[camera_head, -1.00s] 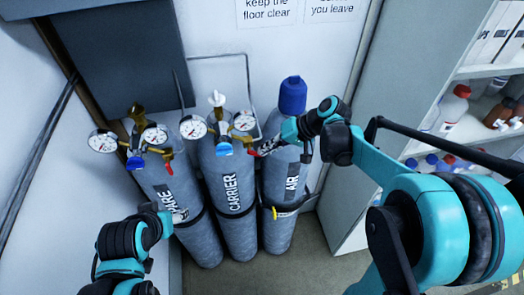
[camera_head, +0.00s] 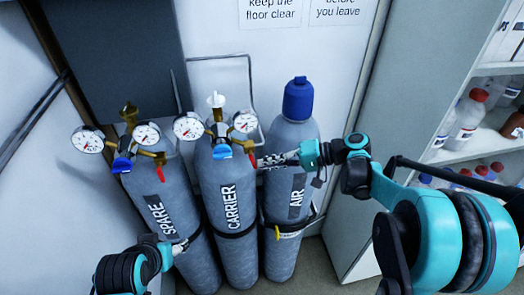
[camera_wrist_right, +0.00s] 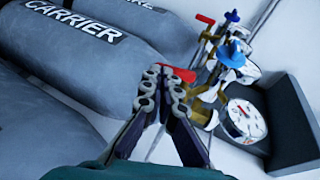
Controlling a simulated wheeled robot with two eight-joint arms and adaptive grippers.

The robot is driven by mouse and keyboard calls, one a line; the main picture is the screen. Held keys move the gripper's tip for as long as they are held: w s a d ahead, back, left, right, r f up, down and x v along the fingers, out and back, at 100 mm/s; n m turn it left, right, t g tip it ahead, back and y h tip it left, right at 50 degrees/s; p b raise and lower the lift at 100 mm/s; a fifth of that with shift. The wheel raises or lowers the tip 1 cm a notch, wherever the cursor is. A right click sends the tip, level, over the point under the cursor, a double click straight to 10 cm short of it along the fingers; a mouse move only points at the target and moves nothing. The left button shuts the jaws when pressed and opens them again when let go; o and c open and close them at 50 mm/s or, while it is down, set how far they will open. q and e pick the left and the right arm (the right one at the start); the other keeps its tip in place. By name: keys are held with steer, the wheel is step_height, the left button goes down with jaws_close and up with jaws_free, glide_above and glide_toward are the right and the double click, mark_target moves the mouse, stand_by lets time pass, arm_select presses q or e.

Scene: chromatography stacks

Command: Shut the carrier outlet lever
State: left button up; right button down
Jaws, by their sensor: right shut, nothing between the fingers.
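The carrier cylinder (camera_head: 226,185), grey and labelled CARRIER, stands upright in the middle of the head view. Its regulator (camera_head: 217,133) has two gauges, a white top and a blue knob. The red carrier outlet lever (camera_head: 252,160) is at the regulator's right side and also shows in the right wrist view (camera_wrist_right: 181,73). My right gripper (camera_head: 264,162) is shut and empty, its tips right beside the lever. In the wrist view its fingertips (camera_wrist_right: 162,76) overlap the lever's near end; contact is unclear. My left gripper (camera_head: 180,246) is low, near the spare cylinder; its jaws are unclear.
The spare cylinder (camera_head: 178,215), with its own regulator and red lever (camera_head: 160,172), stands left of the carrier. The blue-capped air cylinder (camera_head: 291,180) stands right, behind my right gripper. A shelf with bottles (camera_head: 467,115) is farther right.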

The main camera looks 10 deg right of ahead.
arm_select(q)
steer(key=shift+r, duration=0.2)
arm_select(e)
steer(key=shift+r, duration=0.2)
arm_select(q)
steer(key=shift+r+p, duration=0.45)
steer(key=shift+p, duration=0.1)
arm_select(e)
steer(key=shift+r, duration=0.65)
arm_select(q)
steer(key=shift+d, duration=0.1)
arm_select(e)
steer(key=shift+w+d, duration=0.1)
